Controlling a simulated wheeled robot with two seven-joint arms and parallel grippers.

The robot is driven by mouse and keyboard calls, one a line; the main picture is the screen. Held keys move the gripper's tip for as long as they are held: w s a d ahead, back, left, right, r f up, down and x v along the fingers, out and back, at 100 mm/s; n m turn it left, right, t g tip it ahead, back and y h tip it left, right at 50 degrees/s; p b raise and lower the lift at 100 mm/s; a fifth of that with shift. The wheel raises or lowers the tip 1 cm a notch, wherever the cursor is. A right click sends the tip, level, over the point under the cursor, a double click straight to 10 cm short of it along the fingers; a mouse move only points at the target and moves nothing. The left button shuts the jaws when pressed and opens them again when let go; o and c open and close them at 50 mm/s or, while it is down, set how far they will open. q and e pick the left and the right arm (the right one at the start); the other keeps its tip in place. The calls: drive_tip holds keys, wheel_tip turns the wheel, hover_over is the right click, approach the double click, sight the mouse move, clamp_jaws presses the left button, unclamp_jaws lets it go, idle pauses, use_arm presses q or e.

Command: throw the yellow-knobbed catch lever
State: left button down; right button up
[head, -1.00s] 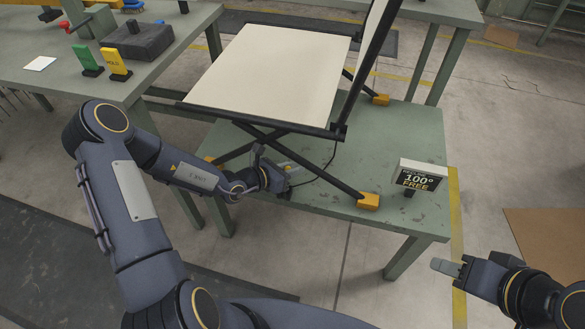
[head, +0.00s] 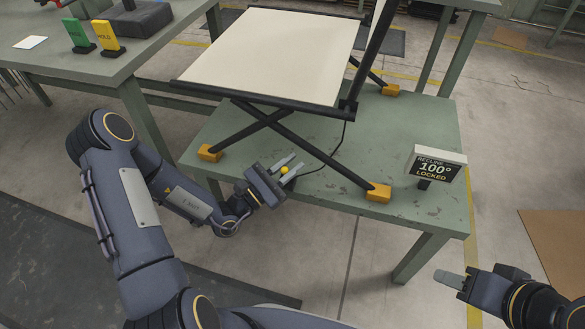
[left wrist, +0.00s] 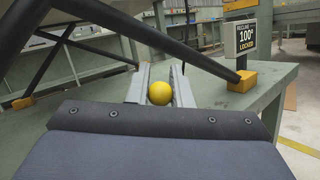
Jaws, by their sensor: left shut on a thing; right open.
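The yellow knob (head: 285,170) of the catch lever sits between the fingers of my left gripper (head: 287,167), below the lounger's crossed legs. In the left wrist view the round yellow knob (left wrist: 160,93) shows between the two grey fingers, which are shut on it. The lever's shaft is hidden. The lounger (head: 272,55) stands on the green table with a cream seat and a raised back. A sign (head: 437,168) on the table reads "RECLINE 100° LOCKED". My right gripper (head: 450,279) is open and empty at the lower right, off the table.
The lounger's dark crossed legs (head: 305,150) end in orange foot blocks (head: 378,192) close to my left gripper. A cable runs across the green table (head: 330,205). A second bench at the left holds green and yellow tags (head: 106,36). Floor is clear around my right gripper.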

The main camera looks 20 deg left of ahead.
use_arm(q)
drive_tip(key=shift+s+f+m+t+h+b, duration=0.2)
drive_tip(key=shift+s+m+t+h+b, duration=0.2)
drive_tip(key=shift+s+m+h+b, duration=0.7)
drive_tip(key=shift+w+m, duration=0.2)
drive_tip(key=shift+m, duration=0.1)
drive_tip(key=c, duration=1.3)
unclamp_jaws()
drive_tip(key=shift+s+a, duration=0.1)
drive_tip(key=p+v, duration=0.1)
drive_tip(key=v, duration=0.6)
drive_tip(key=shift+a+f, duration=0.15)
drive_tip(key=shift+f, duration=0.1)
drive_tip(key=shift+s, duration=0.1)
